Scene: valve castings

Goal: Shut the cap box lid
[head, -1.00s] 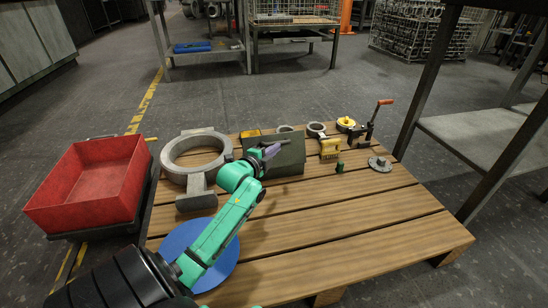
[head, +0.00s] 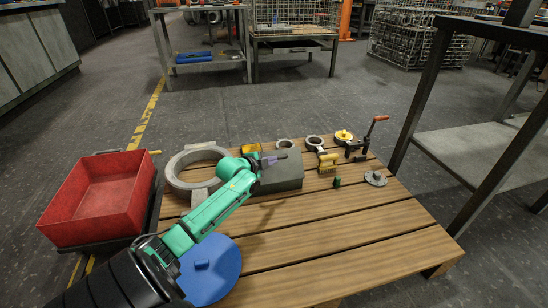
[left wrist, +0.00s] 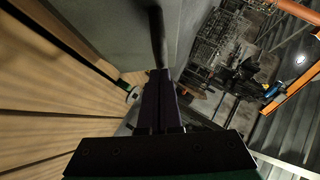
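The cap box (head: 284,178) is a grey-green box at the back middle of the wooden pallet. Its top shows as a pale, flat face, so the lid looks down or nearly down; a small gap cannot be ruled out. My left gripper (head: 277,158) is at the top of the box, near its back edge; contact cannot be told. In the left wrist view its dark purple fingers (left wrist: 160,98) are together with nothing seen between them. A dark bar (left wrist: 157,35) and a grey surface (left wrist: 105,28), perhaps the box, lie beyond the fingertips. My right gripper is out of view.
A large grey ring casting (head: 180,170) is left of the box, partly behind my arm. A blue disc (head: 222,262) lies in front. A red bin (head: 98,200) is left. The front right planks are clear.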

